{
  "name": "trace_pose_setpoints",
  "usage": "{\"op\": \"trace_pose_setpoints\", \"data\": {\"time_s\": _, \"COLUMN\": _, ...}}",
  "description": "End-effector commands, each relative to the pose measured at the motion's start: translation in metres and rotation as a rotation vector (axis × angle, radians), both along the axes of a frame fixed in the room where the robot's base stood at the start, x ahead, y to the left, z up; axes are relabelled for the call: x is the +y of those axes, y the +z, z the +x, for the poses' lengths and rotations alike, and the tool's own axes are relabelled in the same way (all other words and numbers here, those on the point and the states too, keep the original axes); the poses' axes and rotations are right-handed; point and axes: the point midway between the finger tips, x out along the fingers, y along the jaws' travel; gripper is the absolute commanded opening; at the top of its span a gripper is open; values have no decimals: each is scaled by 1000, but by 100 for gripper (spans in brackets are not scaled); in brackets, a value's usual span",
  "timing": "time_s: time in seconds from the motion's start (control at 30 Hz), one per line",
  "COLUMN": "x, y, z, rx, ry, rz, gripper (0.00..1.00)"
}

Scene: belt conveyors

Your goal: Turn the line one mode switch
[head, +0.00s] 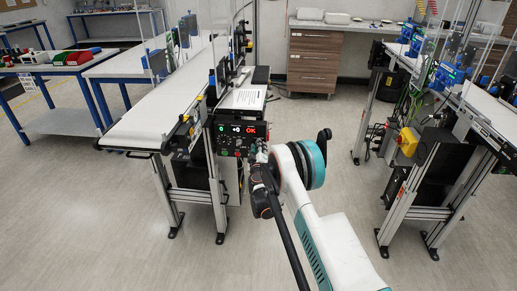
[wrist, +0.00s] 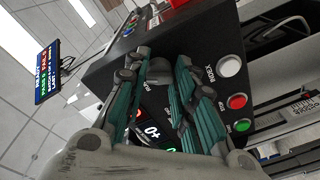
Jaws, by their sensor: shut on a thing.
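The mode switch (wrist: 158,73) is a dark knob on that panel, between my fingertips. My gripper (wrist: 161,62) has teal-padded fingers closed on the knob from both sides. In the head view my gripper (head: 257,158) is at the box's lower right front, small and partly hidden by my arm. The knob's pointing direction is hard to tell.
Beside the knob are a white button (wrist: 229,66), a red button (wrist: 237,101) and a green button (wrist: 242,125). A hanging screen (wrist: 47,72) is farther off. A second conveyor (head: 490,110) stands at the right. The floor between the conveyors is clear.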

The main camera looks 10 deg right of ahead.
Motion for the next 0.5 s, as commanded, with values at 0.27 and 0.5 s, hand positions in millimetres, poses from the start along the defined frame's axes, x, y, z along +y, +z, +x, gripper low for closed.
{"op": "trace_pose_setpoints", "data": {"time_s": 0.27, "x": 0, "y": 1, "z": 0, "rx": 23, "ry": 0, "rz": -70, "gripper": 1}}
{"op": "trace_pose_setpoints", "data": {"time_s": 0.5, "x": 0, "y": 1, "z": 0, "rx": 77, "ry": 0, "rz": -235, "gripper": 1}}
